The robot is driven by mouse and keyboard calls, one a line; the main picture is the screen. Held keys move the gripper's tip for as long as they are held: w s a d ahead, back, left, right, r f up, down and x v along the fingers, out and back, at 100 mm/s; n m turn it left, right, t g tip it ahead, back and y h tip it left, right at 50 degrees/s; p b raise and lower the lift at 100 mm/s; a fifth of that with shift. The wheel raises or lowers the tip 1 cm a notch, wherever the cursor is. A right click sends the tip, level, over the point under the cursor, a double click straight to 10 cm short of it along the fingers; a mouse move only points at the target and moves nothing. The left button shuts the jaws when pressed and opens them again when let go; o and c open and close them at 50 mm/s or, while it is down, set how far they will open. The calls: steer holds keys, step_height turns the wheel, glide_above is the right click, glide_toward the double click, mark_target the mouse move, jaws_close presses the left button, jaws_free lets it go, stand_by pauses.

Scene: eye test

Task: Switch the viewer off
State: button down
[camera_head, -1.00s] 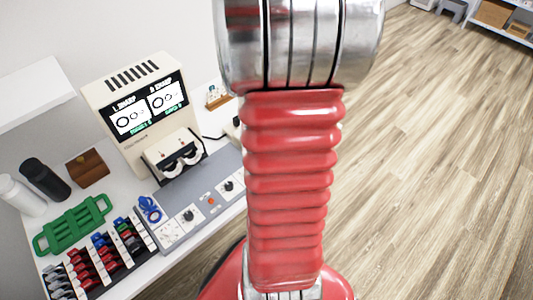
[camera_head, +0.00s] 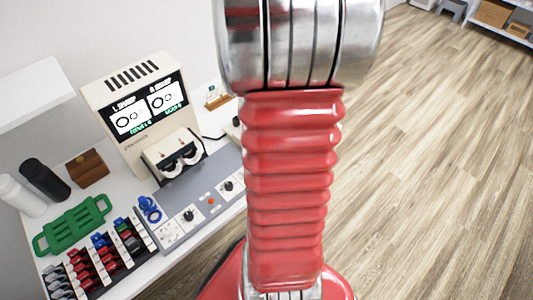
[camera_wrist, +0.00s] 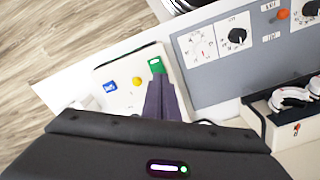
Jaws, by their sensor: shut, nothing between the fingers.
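The viewer (camera_head: 115,91) is a cream machine with slots on top. Its screen (camera_head: 147,105) is lit, with two white panels of ring figures labelled as sharp and small green text below. Its eyepieces (camera_head: 176,158) sit in front; part of them shows in the wrist view (camera_wrist: 291,97). My gripper (camera_wrist: 157,78) is shut and empty, its dark fingers over a white box (camera_wrist: 118,78). The fingertips are at the lower edge of a green button (camera_wrist: 156,65); I cannot tell whether they touch.
A grey panel (camera_head: 180,205) with knobs and an orange button (camera_head: 211,201) lies before the viewer. A green tray (camera_head: 73,225), blue frame (camera_head: 149,209), lens rack (camera_head: 98,262), bottles (camera_head: 45,179) and brown case (camera_head: 87,168) stand left.

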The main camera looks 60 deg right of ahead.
steer(key=shift+f, duration=0.7)
stand_by(0.7)
steer(key=shift+r, duration=0.1)
step_height(320, 180, up, 7)
stand_by(1.2)
stand_by(0.6)
steer(key=w+a+r+n+t, duration=0.1)
steer(key=a+r+n, duration=0.3)
steer(key=a, duration=1.1)
steer(key=w+a+r+n+t, duration=0.1)
steer(key=a+r+n+t, duration=0.3)
steer(key=a, duration=1.2)
step_height(320, 180, up, 5)
steer(key=shift+w+f+n+t, duration=0.2)
steer(key=shift+w+n+t, duration=0.1)
steer(key=shift+w, duration=0.05)
